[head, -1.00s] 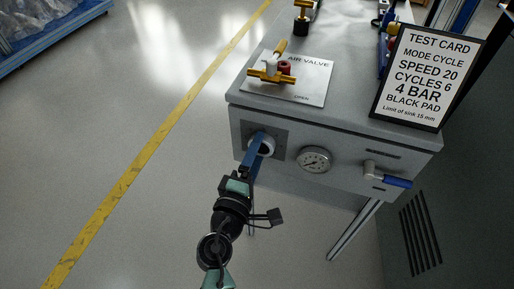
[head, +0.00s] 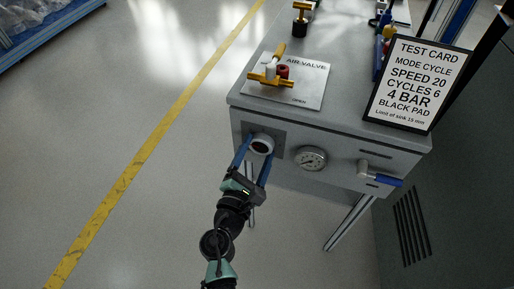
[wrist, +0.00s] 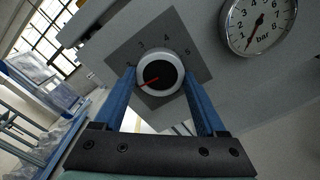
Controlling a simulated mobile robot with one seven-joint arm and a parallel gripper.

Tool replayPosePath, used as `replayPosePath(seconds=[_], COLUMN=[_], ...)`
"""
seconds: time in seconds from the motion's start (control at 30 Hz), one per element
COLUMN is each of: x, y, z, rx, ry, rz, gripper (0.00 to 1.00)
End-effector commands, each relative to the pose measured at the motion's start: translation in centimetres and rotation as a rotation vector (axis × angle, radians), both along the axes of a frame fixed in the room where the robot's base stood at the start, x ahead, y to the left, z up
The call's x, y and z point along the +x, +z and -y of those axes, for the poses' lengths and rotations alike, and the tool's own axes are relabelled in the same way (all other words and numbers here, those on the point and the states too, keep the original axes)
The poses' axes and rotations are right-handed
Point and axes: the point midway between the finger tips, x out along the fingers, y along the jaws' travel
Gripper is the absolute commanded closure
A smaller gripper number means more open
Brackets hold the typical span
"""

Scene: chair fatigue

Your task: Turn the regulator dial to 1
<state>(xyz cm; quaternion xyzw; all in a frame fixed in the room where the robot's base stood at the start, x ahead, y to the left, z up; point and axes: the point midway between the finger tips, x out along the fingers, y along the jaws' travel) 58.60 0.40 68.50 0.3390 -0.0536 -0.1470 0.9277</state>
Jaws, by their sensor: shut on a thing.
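The regulator dial (head: 261,144) is a round white knob on a dark square plate on the front of the grey bench. In the wrist view the dial (wrist: 172,91) has a black centre and a red pointer aimed left and slightly down. Numbers 3, 4 and 5 show around its top; the left finger covers part of the scale, so I cannot read the number at the pointer. My gripper (head: 256,152) has its two blue fingers on either side of the dial, shut on it; they also flank it in the wrist view (wrist: 160,82).
A pressure gauge (head: 311,158) sits right of the dial, its needle near the low end in the wrist view (wrist: 262,22). A blue-handled lever (head: 382,180) is farther right. The air valve (head: 271,77) and test card (head: 417,82) are on top. Floor at left is clear.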

Motion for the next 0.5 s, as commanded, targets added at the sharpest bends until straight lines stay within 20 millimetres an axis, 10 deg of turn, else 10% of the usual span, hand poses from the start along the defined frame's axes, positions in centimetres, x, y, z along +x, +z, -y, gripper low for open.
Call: replayPosePath(seconds=[0.5], x=[-0.07], y=[-0.19], z=[0.0], rx=[-0.108], ry=[0.001], rz=[-0.038], gripper=[0.82])
